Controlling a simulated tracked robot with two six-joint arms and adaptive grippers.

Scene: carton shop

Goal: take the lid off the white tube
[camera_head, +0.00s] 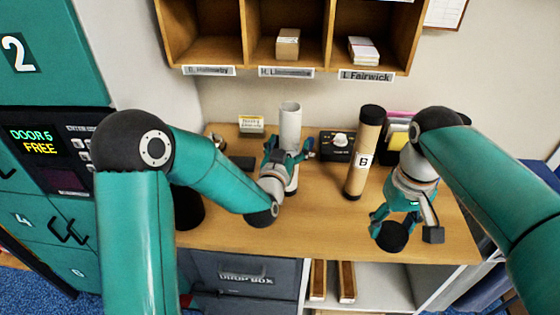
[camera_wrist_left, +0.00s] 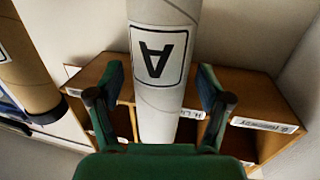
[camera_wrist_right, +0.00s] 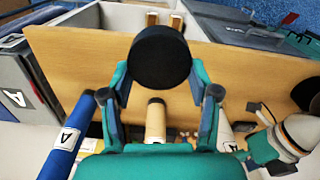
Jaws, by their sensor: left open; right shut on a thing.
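The white tube (camera_head: 290,125) stands upright at the back of the desk, its pale top with no black lid on it. It also shows in the left wrist view (camera_wrist_left: 161,110) with an "A" label. My left gripper (camera_head: 289,154) is open, its fingers on either side of the white tube with gaps showing. My right gripper (camera_head: 388,226) is shut on a black round lid (camera_head: 391,237), held over the desk's front right part, away from the tube. The lid also shows in the right wrist view (camera_wrist_right: 160,57) between the fingers.
A brown tube (camera_head: 365,155) labelled "B" with a black lid stands right of the white tube. A dark device (camera_head: 338,144) and a small sign (camera_head: 251,125) are at the back. Wooden pigeonholes (camera_head: 245,40) hang above. The desk's front middle (camera_head: 310,225) is clear.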

